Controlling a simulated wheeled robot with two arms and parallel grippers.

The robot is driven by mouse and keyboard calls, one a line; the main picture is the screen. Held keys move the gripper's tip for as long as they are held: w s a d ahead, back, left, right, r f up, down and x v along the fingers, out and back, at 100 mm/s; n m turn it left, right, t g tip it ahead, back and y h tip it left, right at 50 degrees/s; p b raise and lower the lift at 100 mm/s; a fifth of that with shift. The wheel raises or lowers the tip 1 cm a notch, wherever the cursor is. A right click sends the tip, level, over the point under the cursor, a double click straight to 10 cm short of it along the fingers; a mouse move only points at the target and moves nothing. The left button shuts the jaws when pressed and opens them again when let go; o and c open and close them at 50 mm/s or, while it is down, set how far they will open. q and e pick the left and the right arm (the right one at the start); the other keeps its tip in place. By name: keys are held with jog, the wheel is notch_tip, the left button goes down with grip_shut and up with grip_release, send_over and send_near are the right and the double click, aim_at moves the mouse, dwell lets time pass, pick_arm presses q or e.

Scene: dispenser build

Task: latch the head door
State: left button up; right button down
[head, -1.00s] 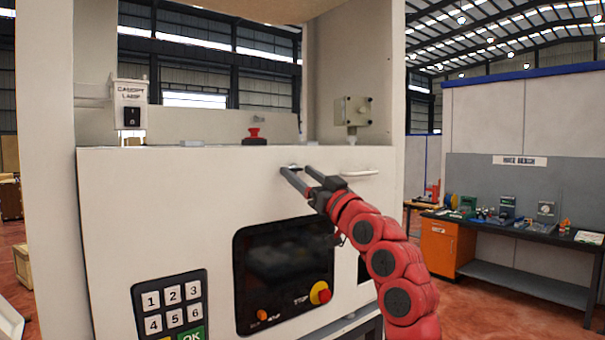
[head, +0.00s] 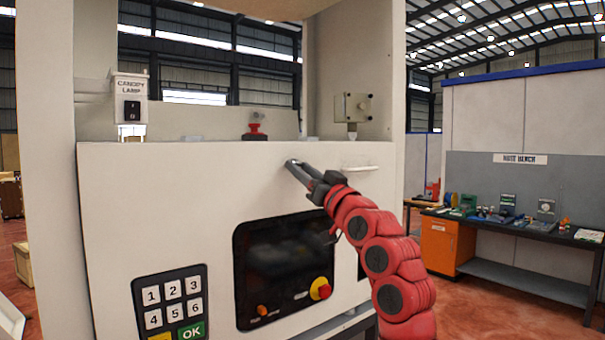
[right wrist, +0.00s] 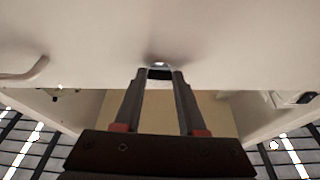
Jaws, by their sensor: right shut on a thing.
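The head door is a broad white panel (head: 180,200) with a keypad and a dark screen on its front. A small metal latch (right wrist: 159,66) sits near the door's upper edge. My right gripper (head: 292,164) reaches it from the lower right and is shut on it. In the right wrist view the two fingertips (right wrist: 159,74) lie on either side of the latch, which is partly hidden between them. My left gripper is in neither current view.
A white bar handle (head: 360,168) is to the right of the latch. The keypad (head: 172,305), the screen (head: 285,255) and a red-yellow stop button (head: 320,289) are lower down. A canopy lamp switch box (head: 131,100) and a grey box (head: 352,107) are above. A workbench (head: 520,232) stands at the right.

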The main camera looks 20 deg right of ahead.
jog(key=m+h+b, duration=0.2)
jog(key=m, duration=0.3)
jog(key=m+g+h+b, duration=0.1)
jog(key=m+h+b, duration=0.1)
jog(key=m, duration=0.3)
jog(key=r+m+h+b, duration=0.1)
jog(key=m+h+b, duration=0.1)
jog(key=m, duration=0.4)
jog(key=shift+s+a+g+h, duration=0.15)
jog(key=shift+a+g+h, duration=0.25)
jog(key=shift+h, duration=0.1)
jog(key=m+g+p, duration=0.1)
jog(key=m+p, duration=0.1)
jog(key=m, duration=0.1)
jog(key=shift+r, duration=0.15)
jog(key=shift+m+g+h+p, duration=0.3)
jog(key=shift+m+p, duration=0.4)
jog(key=shift+c, duration=2.4)
grip_release()
jog(key=shift+f, duration=0.2)
